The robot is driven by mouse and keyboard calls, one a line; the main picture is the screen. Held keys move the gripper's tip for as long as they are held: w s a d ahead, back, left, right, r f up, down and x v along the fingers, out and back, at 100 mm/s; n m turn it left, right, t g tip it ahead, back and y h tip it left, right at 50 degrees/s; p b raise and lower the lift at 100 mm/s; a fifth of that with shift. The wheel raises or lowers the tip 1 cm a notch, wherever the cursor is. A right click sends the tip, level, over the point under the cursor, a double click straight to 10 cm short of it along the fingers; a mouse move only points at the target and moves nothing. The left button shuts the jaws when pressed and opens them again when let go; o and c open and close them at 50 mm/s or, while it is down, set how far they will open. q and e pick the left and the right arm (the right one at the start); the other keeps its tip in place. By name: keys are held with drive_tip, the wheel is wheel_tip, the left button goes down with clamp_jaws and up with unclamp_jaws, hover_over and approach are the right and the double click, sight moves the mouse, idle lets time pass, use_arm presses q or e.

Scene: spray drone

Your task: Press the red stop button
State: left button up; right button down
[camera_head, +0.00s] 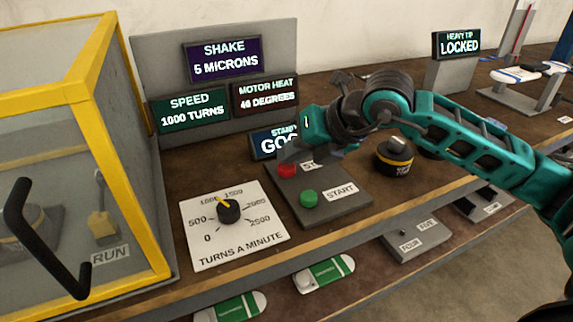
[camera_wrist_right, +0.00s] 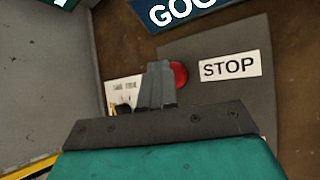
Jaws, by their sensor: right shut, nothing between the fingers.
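The red stop button (camera_head: 287,170) sits on the grey button plate (camera_head: 345,207), above and left of the green start button (camera_head: 309,198). My right gripper (camera_head: 296,155) is shut and empty, with its fingertips right at the red button, in front of part of it. In the right wrist view the shut fingers (camera_wrist_right: 157,85) cover the left part of the red button (camera_wrist_right: 178,75), and the STOP label (camera_wrist_right: 230,66) lies to its right. I cannot tell whether the fingertips touch the button. My left gripper is not in view.
A dial (camera_head: 229,211) on a white card stands left of the plate. A yellow-framed clear enclosure (camera_head: 110,130) with a black handle is at far left. Display signs (camera_head: 224,60) stand behind. A black round object (camera_head: 394,157) with a yellow band is right of the plate.

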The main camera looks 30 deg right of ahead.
sight(292, 167)
drive_tip(key=shift+f, duration=0.25)
idle(0.4)
drive_tip(key=shift+r+p, duration=0.35)
drive_tip(key=shift+r, duration=0.65)
wheel_tip(292, 167, up, 5)
drive_tip(key=p, duration=0.3)
drive_tip(key=shift+p, duration=0.3)
